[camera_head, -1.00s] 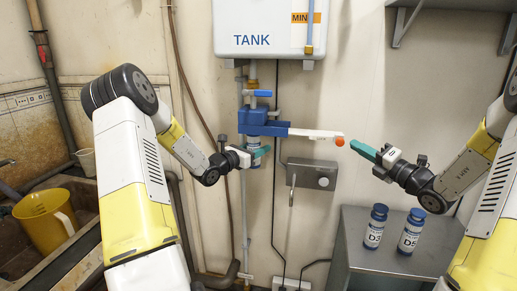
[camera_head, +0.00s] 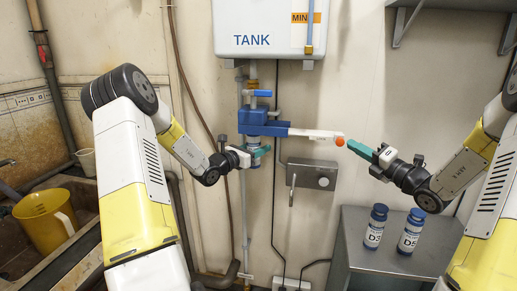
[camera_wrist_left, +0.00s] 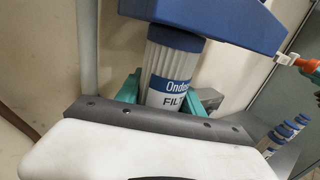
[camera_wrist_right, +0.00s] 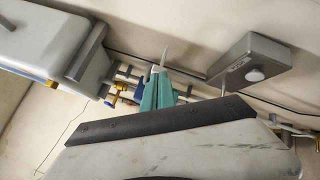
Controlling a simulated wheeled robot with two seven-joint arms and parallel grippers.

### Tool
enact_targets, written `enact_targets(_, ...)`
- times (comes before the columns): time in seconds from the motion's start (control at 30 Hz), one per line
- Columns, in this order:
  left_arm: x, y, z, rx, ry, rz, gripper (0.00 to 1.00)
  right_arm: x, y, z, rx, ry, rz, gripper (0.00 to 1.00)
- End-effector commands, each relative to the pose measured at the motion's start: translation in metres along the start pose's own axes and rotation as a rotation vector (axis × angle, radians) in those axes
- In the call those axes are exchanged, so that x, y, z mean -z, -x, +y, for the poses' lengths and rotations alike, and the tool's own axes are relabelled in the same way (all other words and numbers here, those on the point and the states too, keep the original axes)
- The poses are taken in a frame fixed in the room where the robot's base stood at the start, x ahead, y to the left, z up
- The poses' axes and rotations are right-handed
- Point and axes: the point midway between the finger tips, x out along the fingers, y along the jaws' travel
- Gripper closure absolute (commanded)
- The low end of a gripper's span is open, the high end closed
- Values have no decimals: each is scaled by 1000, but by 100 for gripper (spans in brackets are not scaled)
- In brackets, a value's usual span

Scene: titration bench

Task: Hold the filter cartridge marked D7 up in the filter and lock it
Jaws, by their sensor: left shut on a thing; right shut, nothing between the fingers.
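The blue filter head (camera_head: 254,122) is on the wall under the tank. A white cartridge with a blue collar (camera_wrist_left: 170,70) stands upright directly beneath the head, its top at the head's underside. Its label reads "Onda" and "FILT"; I see no D7 mark. My left gripper (camera_head: 258,152) is shut around the cartridge, one teal finger on each side in the left wrist view. A white lever (camera_head: 312,133) with an orange knob (camera_head: 340,141) sticks out rightward from the head. My right gripper (camera_head: 352,145) is shut and empty, its tips close beside the knob; contact cannot be told.
Cartridges D3 (camera_head: 375,228) and D5 (camera_head: 410,232) stand on the grey cabinet (camera_head: 350,262) at lower right. A grey wall box (camera_head: 318,175) sits below the lever. The tank (camera_head: 268,25) is above. A yellow jug (camera_head: 45,220) stands in the sink at left.

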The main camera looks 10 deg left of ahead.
Motion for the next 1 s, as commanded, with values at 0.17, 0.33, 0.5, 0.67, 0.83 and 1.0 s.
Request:
enact_targets(0.17, -1, 0, 0, 0, -1, -1, 100, 4, -4, 2, -1, 0, 1, 100)
enact_targets(0.33, -1, 0, 0, 0, -1, -1, 100, 7, -7, 3, -1, -1, 2, 100)
enact_targets(0.5, -1, 0, 0, 0, -1, -1, 100, 11, -11, 5, -1, -1, 1, 100)
enact_targets(0.67, -1, 0, 0, 0, -1, -1, 100, 14, -14, 6, -2, 0, 1, 100)
enact_targets(0.83, -1, 0, 0, 0, -1, -1, 100, 17, -18, 7, -2, 0, 2, 100)
enact_targets(1.0, -1, 0, 0, 0, -1, -1, 100, 20, -21, 9, -1, -1, 1, 100)
